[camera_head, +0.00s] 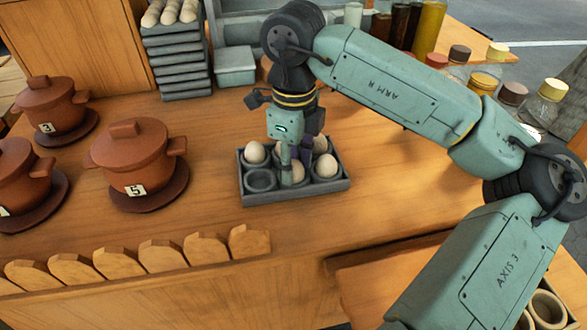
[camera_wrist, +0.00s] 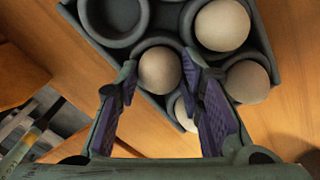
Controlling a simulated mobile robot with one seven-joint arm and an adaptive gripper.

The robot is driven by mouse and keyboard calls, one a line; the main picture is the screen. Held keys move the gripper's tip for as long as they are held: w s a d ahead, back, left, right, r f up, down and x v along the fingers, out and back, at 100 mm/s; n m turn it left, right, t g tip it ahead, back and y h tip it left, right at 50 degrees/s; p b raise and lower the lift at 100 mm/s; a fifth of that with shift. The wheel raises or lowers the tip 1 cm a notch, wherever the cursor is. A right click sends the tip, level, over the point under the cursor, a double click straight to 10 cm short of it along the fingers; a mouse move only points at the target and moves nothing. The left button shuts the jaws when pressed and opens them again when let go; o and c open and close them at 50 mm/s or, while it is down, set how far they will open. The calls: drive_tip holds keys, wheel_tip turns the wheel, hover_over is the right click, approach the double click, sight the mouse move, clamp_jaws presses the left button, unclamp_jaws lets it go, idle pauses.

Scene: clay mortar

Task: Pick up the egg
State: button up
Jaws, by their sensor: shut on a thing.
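A dark grey egg tray (camera_head: 313,190) with round cups stands on the wooden counter, holding several pale eggs. My gripper (camera_head: 295,163) points down over the tray's middle. Its fingers are shut on one egg (camera_head: 294,174), one on each side; this egg also shows between the fingertips in the wrist view (camera_wrist: 160,71). The egg appears to be at its cup; I cannot tell whether it is raised. Other eggs sit close by, at the left (camera_head: 255,152) and right (camera_head: 326,166). The front left cup (camera_head: 261,180) is empty. An egg behind the fingers is partly hidden.
Lidded brown clay pots (camera_head: 132,160) on saucers stand at the left. Stacked grey trays (camera_head: 183,65) and a pale box (camera_head: 235,66) are behind. Jars and bottles (camera_head: 484,82) stand back right. Wooden pieces (camera_head: 162,254) line the front edge. Counter left of the tray is clear.

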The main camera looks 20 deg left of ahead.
sight(296, 163)
drive_tip(key=shift+f, duration=0.15)
drive_tip(key=r, duration=0.6)
drive_tip(key=r+b, duration=0.1)
drive_tip(key=r, duration=0.3)
drive_tip(key=shift+d, duration=0.3)
drive_tip(key=s+d+f, duration=0.1)
drive_tip(key=s+d, duration=0.1)
drive_tip(key=d, duration=0.9)
drive_tip(key=s+d+f, duration=0.2)
drive_tip(key=s+d, duration=0.1)
drive_tip(key=d, duration=0.9)
drive_tip(key=s+d+f, duration=0.1)
drive_tip(key=s+d, duration=0.2)
drive_tip(key=d, duration=0.9)
drive_tip(key=shift+s+f, duration=0.15)
drive_tip(key=shift+f, duration=0.05)
drive_tip(key=shift+f+b, duration=0.9)
drive_tip(key=shift+f, duration=0.05)
drive_tip(key=shift+f+b, duration=2.2)
drive_tip(key=shift+f, duration=0.3)
